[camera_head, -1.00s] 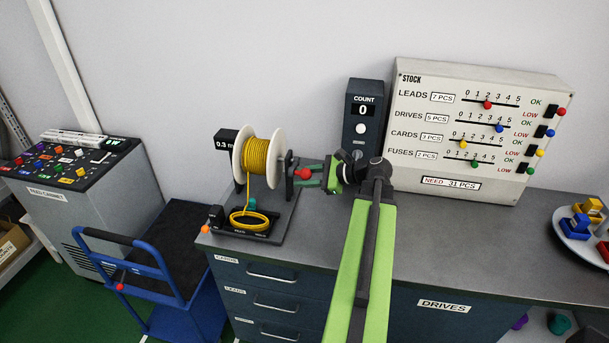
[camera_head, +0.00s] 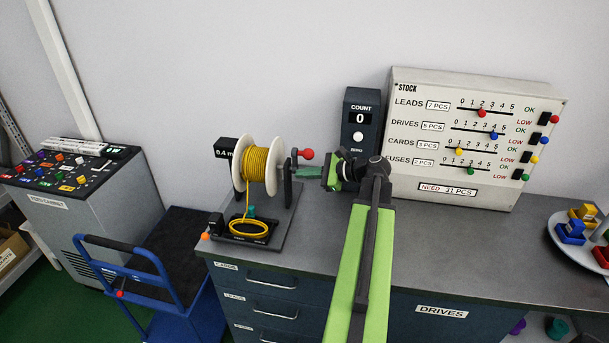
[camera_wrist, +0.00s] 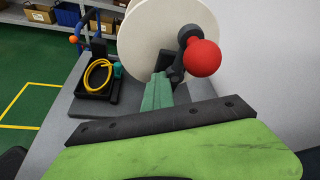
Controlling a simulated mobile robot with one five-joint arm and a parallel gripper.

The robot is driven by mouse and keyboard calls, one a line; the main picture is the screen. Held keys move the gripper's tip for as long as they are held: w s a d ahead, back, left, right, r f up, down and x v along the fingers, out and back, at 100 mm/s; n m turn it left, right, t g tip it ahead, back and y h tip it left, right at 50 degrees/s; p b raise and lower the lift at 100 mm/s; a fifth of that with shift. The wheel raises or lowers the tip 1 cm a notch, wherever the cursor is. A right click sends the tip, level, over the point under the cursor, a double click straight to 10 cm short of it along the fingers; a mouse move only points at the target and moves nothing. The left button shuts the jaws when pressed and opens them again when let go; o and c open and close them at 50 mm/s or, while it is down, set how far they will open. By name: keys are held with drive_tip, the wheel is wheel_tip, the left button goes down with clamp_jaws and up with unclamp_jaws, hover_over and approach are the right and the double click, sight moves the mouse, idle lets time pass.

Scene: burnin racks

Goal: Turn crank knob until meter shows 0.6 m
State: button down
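The crank's red knob (camera_head: 308,154) is at the right side of a white spool wound with yellow cable (camera_head: 256,164). The black meter (camera_head: 225,149) left of the spool reads 0.4 m. My gripper (camera_head: 299,172) is just below the knob, its teal fingers close together with no gap visible and nothing seen between them. In the wrist view the fingers (camera_wrist: 157,93) point toward the spool flange (camera_wrist: 150,38), and the knob (camera_wrist: 202,58) is up and to their right. Whether the fingers touch the knob or crank arm is unclear.
A coil of yellow cable (camera_head: 249,229) lies in a black tray before the spool. A count box (camera_head: 359,130) showing 0 and a stock panel (camera_head: 474,138) stand at the back right. A blue cart (camera_head: 140,262) stands left of the bench.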

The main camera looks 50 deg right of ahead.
drive_tip(key=shift+w+d, duration=0.1)
drive_tip(key=shift+d, duration=0.1)
drive_tip(key=w+d+f+b, duration=0.3)
drive_tip(key=d+f+b, duration=0.1)
drive_tip(key=f+b, duration=0.1)
drive_tip(key=shift+d, duration=0.4)
idle(1.1)
drive_tip(key=shift+f, duration=0.15)
drive_tip(key=shift+w+d+f+b, duration=0.25)
drive_tip(key=shift+d+f+b, duration=0.1)
drive_tip(key=shift+f+b, duration=0.2)
drive_tip(key=shift+w+d+f+b, duration=0.2)
drive_tip(key=shift+d+f+b, duration=0.1)
drive_tip(key=shift+f+b, duration=0.25)
